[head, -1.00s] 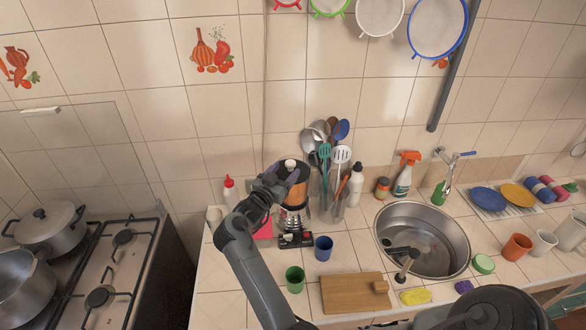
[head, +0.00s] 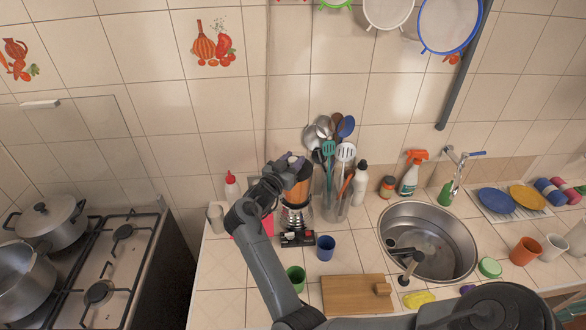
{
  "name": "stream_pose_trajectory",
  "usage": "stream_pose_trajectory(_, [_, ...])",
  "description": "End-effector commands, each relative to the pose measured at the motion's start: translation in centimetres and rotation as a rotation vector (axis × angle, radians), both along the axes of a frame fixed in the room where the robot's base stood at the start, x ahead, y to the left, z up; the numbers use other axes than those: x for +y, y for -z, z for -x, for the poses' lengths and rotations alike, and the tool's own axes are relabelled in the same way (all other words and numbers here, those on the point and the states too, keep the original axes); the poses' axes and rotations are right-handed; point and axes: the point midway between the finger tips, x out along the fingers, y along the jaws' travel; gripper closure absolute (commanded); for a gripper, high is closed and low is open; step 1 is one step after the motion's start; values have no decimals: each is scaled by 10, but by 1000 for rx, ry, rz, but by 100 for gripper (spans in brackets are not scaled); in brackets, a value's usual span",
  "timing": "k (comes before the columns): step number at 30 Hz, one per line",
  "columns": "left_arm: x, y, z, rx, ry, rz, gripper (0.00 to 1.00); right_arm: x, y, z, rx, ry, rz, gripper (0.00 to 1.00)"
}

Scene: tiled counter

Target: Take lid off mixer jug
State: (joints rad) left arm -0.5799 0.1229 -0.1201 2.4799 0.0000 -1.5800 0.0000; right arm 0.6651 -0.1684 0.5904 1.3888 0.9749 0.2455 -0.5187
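The mixer (head: 293,218) stands on the counter against the tiled wall, left of the utensil holder. Its jug (head: 301,190) holds something orange and is partly hidden by my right gripper.
A clear holder of utensils (head: 336,200) stands close right of the jug. A red-capped bottle (head: 232,188) is to the left. Blue (head: 325,248) and green (head: 296,279) cups and a cutting board (head: 350,295) are in front. The sink (head: 428,243) is right, the stove (head: 105,270) left.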

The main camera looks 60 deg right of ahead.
Motion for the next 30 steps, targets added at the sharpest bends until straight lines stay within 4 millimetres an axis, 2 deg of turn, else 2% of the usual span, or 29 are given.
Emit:
stream_pose_trajectory(1, [0, 0, 0, 0, 0, 0, 100, 0, 0, 0, 0, 0, 0, 77])
stream_pose_trajectory(4, [0, 0, 0, 0, 0, 0, 100, 0, 0, 0, 0, 0, 0, 92])
stream_pose_trajectory(5, [0, 0, 0, 0, 0, 0, 100, 0, 0, 0, 0, 0, 1, 93])
stream_pose_trajectory(17, [-1, 3, 0, -1, -2, 3, 100, 0, -6, 0, -3, 1, 2, 94])
stream_pose_trajectory(22, [-1, 10, 0, 0, -4, 5, 100, 0, -22, 0, -4, 1, 2, 94])
stream_pose_trajectory(25, [-1, 17, 0, 0, -4, 6, 100, 0, -40, 0, -8, 1, 4, 94])
stream_pose_trajectory(30, [-1, 22, -1, -1, -4, 6, 100, -6, -57, 31, -4, 3, 3, 94])
